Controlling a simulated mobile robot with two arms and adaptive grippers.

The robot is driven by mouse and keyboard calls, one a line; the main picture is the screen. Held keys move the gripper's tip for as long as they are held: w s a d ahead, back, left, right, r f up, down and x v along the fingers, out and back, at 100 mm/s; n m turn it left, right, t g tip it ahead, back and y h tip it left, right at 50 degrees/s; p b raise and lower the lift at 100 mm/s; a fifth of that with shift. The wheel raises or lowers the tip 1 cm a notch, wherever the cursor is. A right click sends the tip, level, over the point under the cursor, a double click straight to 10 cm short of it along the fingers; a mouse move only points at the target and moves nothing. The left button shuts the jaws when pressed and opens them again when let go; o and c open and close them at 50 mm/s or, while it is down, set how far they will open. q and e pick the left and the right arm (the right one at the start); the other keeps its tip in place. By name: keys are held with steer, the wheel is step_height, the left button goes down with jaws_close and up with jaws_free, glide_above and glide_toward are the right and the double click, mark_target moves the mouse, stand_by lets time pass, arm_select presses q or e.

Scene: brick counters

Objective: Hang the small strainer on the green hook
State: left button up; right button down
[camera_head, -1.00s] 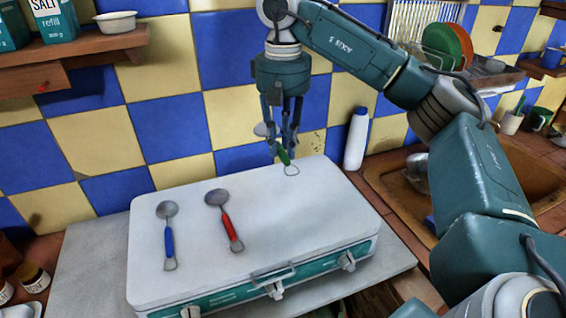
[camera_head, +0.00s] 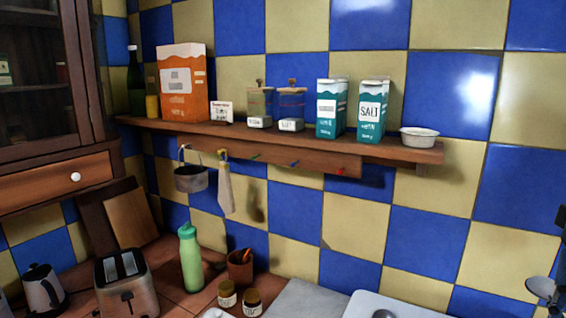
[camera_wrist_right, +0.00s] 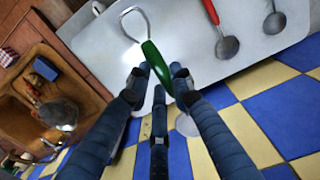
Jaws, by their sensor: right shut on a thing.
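My right gripper (camera_wrist_right: 160,78) is shut on the green handle of the small strainer (camera_wrist_right: 153,60) in the right wrist view. Its wire loop end points away over the white lid, and its grey bowl is partly hidden behind a finger. In the head view the strainer's bowl (camera_head: 540,288) shows at the far right edge, beside a sliver of my right gripper (camera_head: 561,222). The green hook (camera_head: 255,157) is on the wooden rail under the shelf and looks empty. My left gripper is not in view.
A saucepan (camera_head: 191,178) and a cloth (camera_head: 225,188) hang left of the green hook. The blue hook (camera_head: 293,163) and red hook (camera_head: 340,171) to its right are empty. The shelf (camera_head: 400,150) above holds boxes and jars. Below stand a green bottle (camera_head: 190,258) and toaster (camera_head: 127,285).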

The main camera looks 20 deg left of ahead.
steer(key=s+a+f+n, duration=0.1)
steer(key=s+a+f, duration=0.1)
steer(key=a+f, duration=0.2)
steer(key=s+a+f+n, duration=0.1)
steer(key=s+a+f, duration=0.2)
steer(key=a+f, duration=0.2)
steer(key=s+a+f+n, duration=0.1)
steer(key=s+a+f, duration=0.1)
steer(key=a+f, duration=0.2)
steer(key=shift+s+a+f+b, duration=0.15)
steer(key=shift+a+f+b, duration=0.15)
steer(key=shift+a+f, duration=0.15)
steer(key=s, duration=0.1)
steer(key=s+r, duration=0.1)
steer(key=s, duration=0.1)
steer(key=shift+s+r, duration=0.25)
steer(key=shift+r, duration=0.05)
